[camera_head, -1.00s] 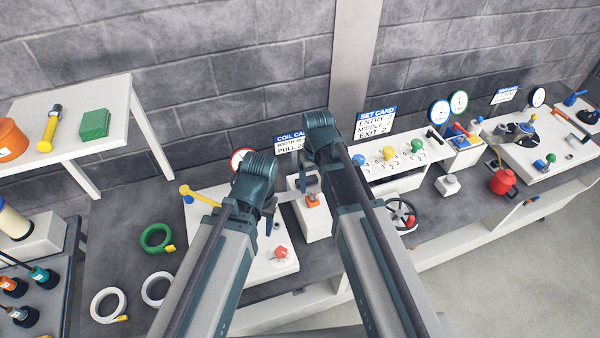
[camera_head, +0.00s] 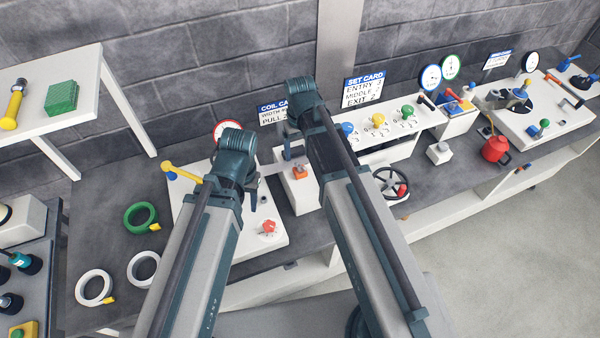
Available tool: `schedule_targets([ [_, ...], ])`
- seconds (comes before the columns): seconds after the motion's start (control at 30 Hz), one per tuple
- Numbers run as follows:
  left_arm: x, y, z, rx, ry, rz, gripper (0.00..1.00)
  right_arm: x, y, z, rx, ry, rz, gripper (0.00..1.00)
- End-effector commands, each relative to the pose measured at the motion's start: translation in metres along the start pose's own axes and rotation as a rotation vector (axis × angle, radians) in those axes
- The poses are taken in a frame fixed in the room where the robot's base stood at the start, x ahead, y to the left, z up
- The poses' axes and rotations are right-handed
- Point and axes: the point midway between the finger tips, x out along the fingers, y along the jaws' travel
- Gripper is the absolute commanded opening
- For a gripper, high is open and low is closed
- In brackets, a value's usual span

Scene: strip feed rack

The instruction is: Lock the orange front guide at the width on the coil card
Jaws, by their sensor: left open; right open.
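The orange front guide (camera_head: 299,172) is a small orange block on a white stand in the middle of the bench. The coil card (camera_head: 268,108) stands behind it with a blue header; its width line is partly hidden by my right arm. My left gripper (camera_head: 254,196) is open and points down over the white plate, left of the orange guide. My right gripper (camera_head: 289,150) is open, just behind and above the orange guide; its fingers are small and partly hidden by my arm. I cannot tell whether either touches anything.
A yellow-ended handle (camera_head: 182,172) and a red knob (camera_head: 268,227) are on the white plate (camera_head: 262,244). A black handwheel (camera_head: 391,185) is to the right. The set card (camera_head: 363,89) stands behind coloured knobs. Green (camera_head: 139,217) and white rings lie left.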

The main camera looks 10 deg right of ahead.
Motion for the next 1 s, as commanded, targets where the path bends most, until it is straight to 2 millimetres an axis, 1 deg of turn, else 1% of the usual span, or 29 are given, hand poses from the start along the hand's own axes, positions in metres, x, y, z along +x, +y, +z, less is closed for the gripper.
schedule_targets([
  [0.03, 0.016, 0.002, -0.001, 0.002, 0.000, -0.001, 0.50, 0.016, 0.000, 0.000, 0.000, 0.000, 0.000, 0.80],
  [0.4, 0.068, 0.006, -0.004, 0.001, 0.000, -0.001, 0.50, 0.069, 0.000, 0.000, 0.000, 0.000, 0.000, 0.80],
  [0.5, 0.079, 0.007, -0.005, 0.000, 0.000, -0.001, 0.50, 0.080, 0.000, 0.000, 0.000, 0.000, 0.000, 0.80],
  [0.67, 0.088, 0.008, -0.005, 0.000, 0.000, -0.001, 0.50, 0.088, 0.000, 0.000, 0.000, 0.000, 0.000, 0.80],
  [0.93, 0.087, 0.008, -0.005, 0.000, 0.000, -0.001, 0.50, 0.087, 0.000, 0.000, 0.000, 0.000, 0.000, 0.80],
  [0.97, 0.087, 0.008, -0.005, 0.000, 0.000, -0.001, 0.50, 0.087, 0.000, 0.000, 0.000, 0.000, 0.000, 0.78],
  [1.0, 0.087, 0.008, -0.005, 0.000, 0.000, -0.001, 0.50, 0.087, 0.000, 0.000, 0.000, 0.000, 0.000, 0.71],
])
